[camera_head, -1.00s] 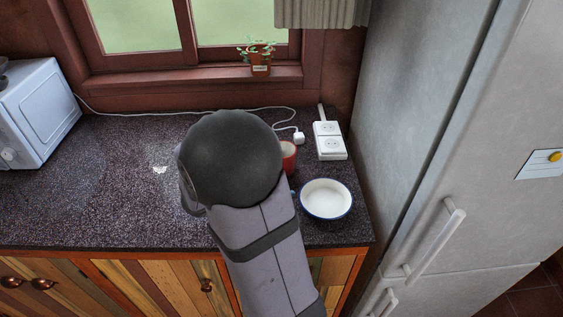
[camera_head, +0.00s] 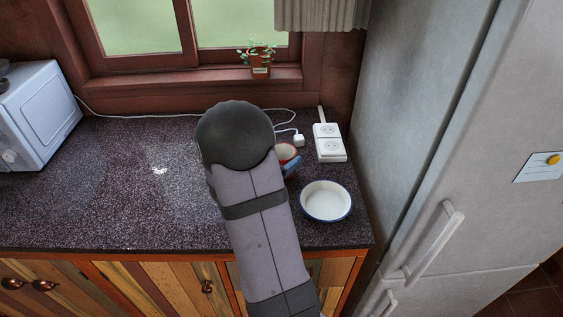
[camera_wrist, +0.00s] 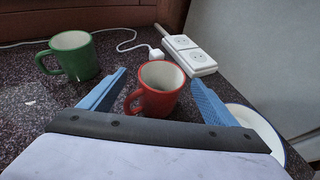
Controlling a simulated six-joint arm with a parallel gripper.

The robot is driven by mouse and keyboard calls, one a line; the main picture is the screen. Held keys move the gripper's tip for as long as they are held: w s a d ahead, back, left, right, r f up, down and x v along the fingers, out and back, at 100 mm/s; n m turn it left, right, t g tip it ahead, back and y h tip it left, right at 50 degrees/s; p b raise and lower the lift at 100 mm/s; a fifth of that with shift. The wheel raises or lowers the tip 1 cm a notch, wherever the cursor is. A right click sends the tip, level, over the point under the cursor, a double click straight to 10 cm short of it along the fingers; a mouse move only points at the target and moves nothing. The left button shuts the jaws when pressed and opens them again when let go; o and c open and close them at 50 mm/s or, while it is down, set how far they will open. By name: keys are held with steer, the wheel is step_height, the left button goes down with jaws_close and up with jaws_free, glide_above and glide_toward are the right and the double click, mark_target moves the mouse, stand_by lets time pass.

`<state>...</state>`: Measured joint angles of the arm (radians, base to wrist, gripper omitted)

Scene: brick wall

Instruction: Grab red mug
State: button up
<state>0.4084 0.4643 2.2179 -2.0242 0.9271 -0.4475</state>
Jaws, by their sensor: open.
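The red mug (camera_wrist: 160,89) stands upright on the dark speckled counter in the wrist view, its handle toward the lower left. My gripper (camera_wrist: 163,82) is open, with a blue finger on each side of the mug; the handle lies near the left finger. I cannot tell whether either finger touches it. In the head view only part of the red mug (camera_head: 286,151) shows, beside my dark arm end, with a blue finger (camera_head: 292,165) in front of it. The rest of the mug and gripper is hidden by my arm there.
A green mug (camera_wrist: 69,56) stands to the left. A white dish with a blue rim (camera_head: 326,201) sits at the right, close to my right finger. A white power strip (camera_head: 328,142) and cable lie behind.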

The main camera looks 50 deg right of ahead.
mark_target(288, 151)
steer(key=shift+x, duration=1.1)
steer(key=shift+p+x, duration=1.35)
steer(key=shift+x, duration=1.25)
steer(key=shift+s+f, duration=0.1)
steer(key=shift+f, duration=0.05)
steer(key=c, duration=1.3)
